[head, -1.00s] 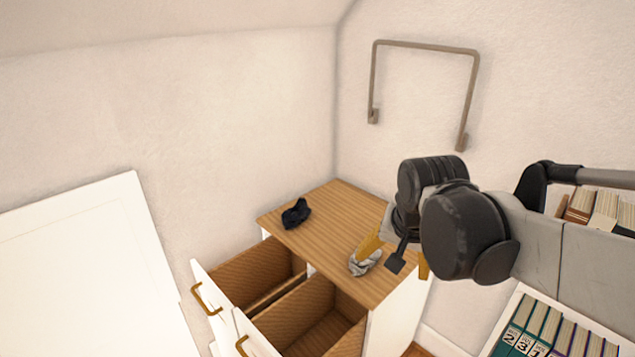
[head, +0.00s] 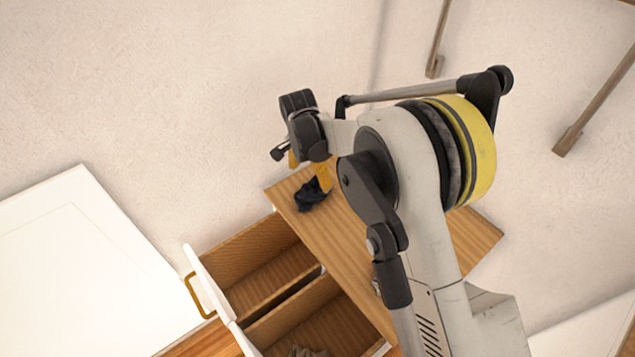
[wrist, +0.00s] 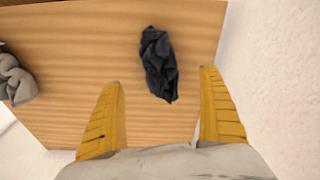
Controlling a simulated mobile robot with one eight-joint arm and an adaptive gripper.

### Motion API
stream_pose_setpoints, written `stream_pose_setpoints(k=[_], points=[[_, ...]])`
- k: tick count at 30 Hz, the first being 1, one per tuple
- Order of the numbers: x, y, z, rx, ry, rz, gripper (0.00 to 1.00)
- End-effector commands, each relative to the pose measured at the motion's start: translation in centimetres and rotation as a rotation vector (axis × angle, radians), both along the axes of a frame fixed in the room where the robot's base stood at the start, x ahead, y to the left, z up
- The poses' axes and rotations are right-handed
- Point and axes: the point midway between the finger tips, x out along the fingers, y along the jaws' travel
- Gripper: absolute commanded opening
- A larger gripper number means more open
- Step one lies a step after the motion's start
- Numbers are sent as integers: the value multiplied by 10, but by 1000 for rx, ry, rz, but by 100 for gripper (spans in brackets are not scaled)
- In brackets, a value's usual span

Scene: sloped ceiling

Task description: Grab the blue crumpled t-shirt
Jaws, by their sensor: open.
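A dark navy, almost black crumpled cloth (head: 312,196) lies on the wooden top of a white dresser, near the wall corner. It also shows in the wrist view (wrist: 159,65), lying between the lines of the two yellow fingers and mostly beyond their tips. It is the only bluish cloth I see. My gripper (head: 309,173) is open and empty above the cloth. In the wrist view my gripper (wrist: 160,78) has its fingers spread wide on either side of the cloth's near end. Whether they touch the wood is unclear.
Two drawers stand open, with the nearer one (head: 325,330) holding a greyish thing. White walls rise close behind. A white panel (head: 75,265) stands at left.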

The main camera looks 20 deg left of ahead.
Motion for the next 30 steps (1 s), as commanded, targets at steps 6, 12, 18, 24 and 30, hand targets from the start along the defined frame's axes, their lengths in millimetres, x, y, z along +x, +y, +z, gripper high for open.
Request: stream_pose_setpoints(k=[6,12,18,24,30], points=[[5,-2,-35,1,0,0,90],[8,-4,-55,1,-1,1,90],[12,-6,-84,1,-1,1,90],[13,-7,-85,1,-1,1,90],[13,-7,-85,1,-1,1,41]])
